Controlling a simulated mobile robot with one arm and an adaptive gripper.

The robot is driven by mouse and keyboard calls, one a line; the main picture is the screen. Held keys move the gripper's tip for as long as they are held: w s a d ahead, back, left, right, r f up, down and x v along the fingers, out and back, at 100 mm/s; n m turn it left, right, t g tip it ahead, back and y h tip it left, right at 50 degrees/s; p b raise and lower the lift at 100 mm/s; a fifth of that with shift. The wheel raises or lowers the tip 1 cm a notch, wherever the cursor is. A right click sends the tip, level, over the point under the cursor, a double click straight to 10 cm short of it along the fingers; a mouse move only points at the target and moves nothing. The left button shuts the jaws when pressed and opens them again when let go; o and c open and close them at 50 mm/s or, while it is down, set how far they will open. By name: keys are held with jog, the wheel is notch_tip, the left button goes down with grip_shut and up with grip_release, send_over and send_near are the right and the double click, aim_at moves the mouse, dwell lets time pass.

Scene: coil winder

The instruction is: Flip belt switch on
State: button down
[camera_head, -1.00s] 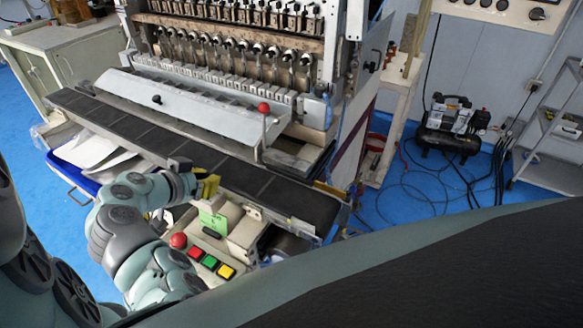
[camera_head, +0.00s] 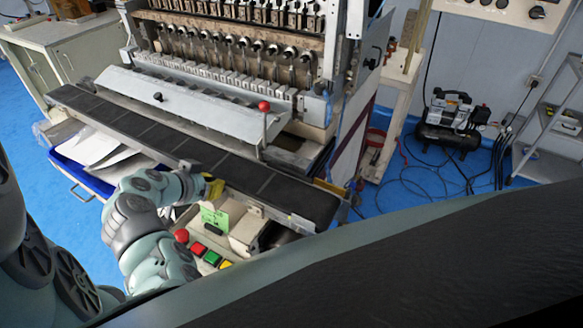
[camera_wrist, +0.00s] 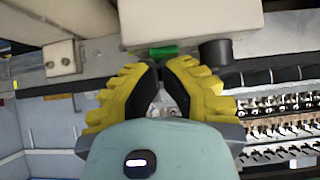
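My gripper (camera_head: 214,187) has yellow fingers with black pads. In the head view it is at the front edge of the dark conveyor belt (camera_head: 150,133), above and behind a control box. In the wrist view the fingertips (camera_wrist: 160,66) nearly meet, with nothing seen between them. Just beyond the tips is a small green part (camera_wrist: 163,50) under a pale housing (camera_wrist: 190,22); I cannot tell whether it is the switch or whether the tips touch it. In the head view a green label (camera_head: 214,217) is on the control box, with a small black part (camera_head: 213,228) below it. No switch position is readable.
Red, green and yellow buttons (camera_head: 212,257) and a red knob (camera_head: 181,236) are on the control box near my arm. The coil winder (camera_head: 230,60) stands behind the belt. A blue tray with papers (camera_head: 70,170) is at left. Floor at right holds a compressor (camera_head: 448,125) and cables.

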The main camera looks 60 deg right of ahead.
jog(key=shift+d+f, duration=0.1)
jog(key=shift+b, duration=0.3)
jog(key=shift+s+a+b, duration=0.1)
jog(key=shift+a+b, duration=0.4)
jog(key=shift+a, duration=0.35)
